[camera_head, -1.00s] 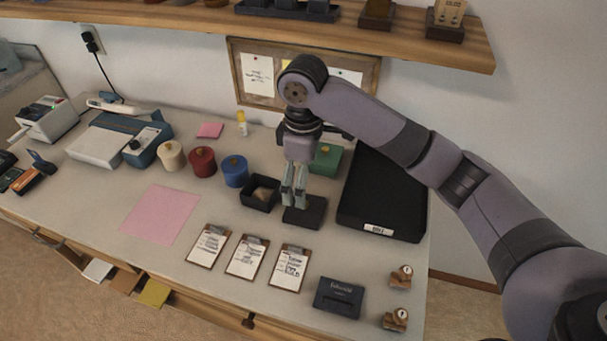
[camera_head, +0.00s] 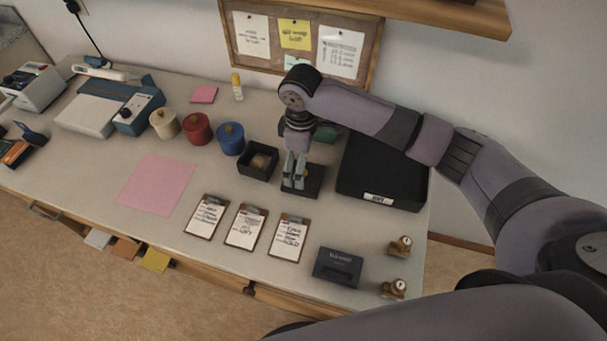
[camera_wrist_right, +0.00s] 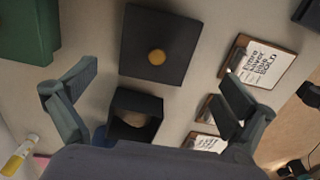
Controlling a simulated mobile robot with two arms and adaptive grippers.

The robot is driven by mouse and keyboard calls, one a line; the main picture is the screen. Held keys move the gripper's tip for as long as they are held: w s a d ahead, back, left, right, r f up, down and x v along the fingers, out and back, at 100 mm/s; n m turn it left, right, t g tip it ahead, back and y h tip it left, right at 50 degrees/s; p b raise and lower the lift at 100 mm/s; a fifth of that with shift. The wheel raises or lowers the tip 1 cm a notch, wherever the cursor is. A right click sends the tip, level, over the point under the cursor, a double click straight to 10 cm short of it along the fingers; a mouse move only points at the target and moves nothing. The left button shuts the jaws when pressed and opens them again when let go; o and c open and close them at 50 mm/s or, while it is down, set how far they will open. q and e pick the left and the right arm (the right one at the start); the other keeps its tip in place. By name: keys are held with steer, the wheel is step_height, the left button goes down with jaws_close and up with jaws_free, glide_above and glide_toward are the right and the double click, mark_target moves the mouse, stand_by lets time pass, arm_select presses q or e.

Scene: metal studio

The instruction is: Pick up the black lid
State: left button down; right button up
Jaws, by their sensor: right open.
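The black lid (camera_head: 312,187) is a flat square plate with a round gold knob, lying on the desk beside the open black box (camera_head: 246,168). In the right wrist view the lid (camera_wrist_right: 140,28) shows whole, with the box (camera_wrist_right: 149,103) below it and a tan item inside. My right gripper (camera_head: 294,184) points down over the lid and hides part of it in the head view. In the right wrist view the gripper (camera_wrist_right: 160,71) has its fingers wide apart with nothing between them, and the knob lies ahead between the fingers. My left gripper is not in view.
A large black tray (camera_head: 350,188) stands right of the lid, and a green box (camera_head: 326,133) is behind it. Clipboards (camera_head: 289,238) lie in front. Blue (camera_head: 231,140), red (camera_head: 197,130) and cream (camera_head: 164,124) round pots stand left. A shelf (camera_head: 440,12) hangs above.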

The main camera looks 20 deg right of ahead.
steer(key=shift+w+d+f+p, duration=0.15)
steer(key=shift+f+p, duration=0.1)
steer(key=shift+f, duration=1.25)
steer(key=shift+s+d+f+p, duration=0.1)
steer(key=shift+f+p, duration=0.1)
steer(key=shift+f, duration=1.25)
steer(key=shift+c, duration=0.4)
steer(key=c, duration=0.8)
